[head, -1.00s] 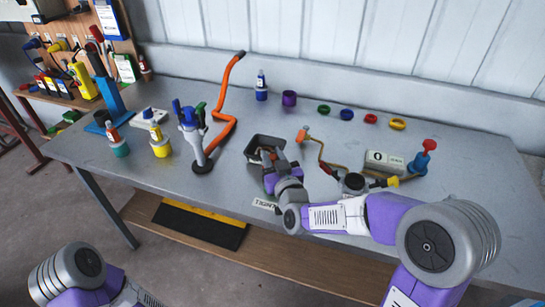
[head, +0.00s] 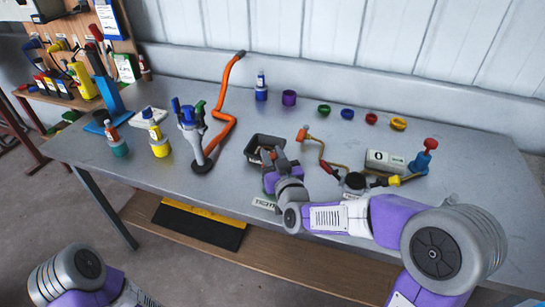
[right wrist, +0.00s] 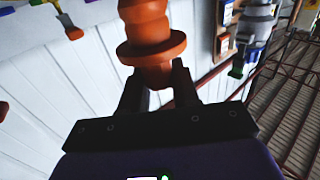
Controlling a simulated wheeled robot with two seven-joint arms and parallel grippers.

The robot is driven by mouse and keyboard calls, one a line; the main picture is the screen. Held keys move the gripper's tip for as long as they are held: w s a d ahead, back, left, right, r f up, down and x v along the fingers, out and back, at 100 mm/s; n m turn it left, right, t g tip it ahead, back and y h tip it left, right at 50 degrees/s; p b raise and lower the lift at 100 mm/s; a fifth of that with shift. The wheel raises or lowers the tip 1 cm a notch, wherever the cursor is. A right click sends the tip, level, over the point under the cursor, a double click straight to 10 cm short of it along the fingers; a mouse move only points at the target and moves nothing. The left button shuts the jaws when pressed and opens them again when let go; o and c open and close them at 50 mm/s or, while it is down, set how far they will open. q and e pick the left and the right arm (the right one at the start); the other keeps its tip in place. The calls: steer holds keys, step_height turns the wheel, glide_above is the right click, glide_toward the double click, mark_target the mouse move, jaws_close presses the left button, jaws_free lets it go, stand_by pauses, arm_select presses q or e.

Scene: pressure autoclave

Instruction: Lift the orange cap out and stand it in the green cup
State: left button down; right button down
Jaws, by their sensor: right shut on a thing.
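My right gripper (head: 271,157) is over the dark tray (head: 252,150) in the head view. In the right wrist view, its two fingers (right wrist: 158,85) are shut on the orange cap (right wrist: 150,45), a rounded piece with a wide flange. In the head view the gripper mostly hides this cap, and I cannot tell how far it is clear of the tray. The green cup (head: 324,109) is small and low, at the back of the bench, right of and beyond the gripper. My left gripper is out of view; only part of that arm shows at lower left.
Purple (head: 289,98), blue (head: 347,114), red (head: 371,118) and yellow (head: 398,124) cups stand along the back. A bent copper pipe with an orange knob (head: 302,134) stands right of the tray. An orange hose (head: 224,125) rises at left.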

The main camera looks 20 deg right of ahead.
steer(key=shift+b, duration=0.3)
stand_by(0.5)
steer(key=shift+f, duration=1.45)
steer(key=c, duration=0.8)
jaws_free()
steer(key=shift+o, duration=0.2)
steer(key=s, duration=0.7)
steer(key=shift+s+d, duration=0.25)
steer(key=shift+s, duration=0.05)
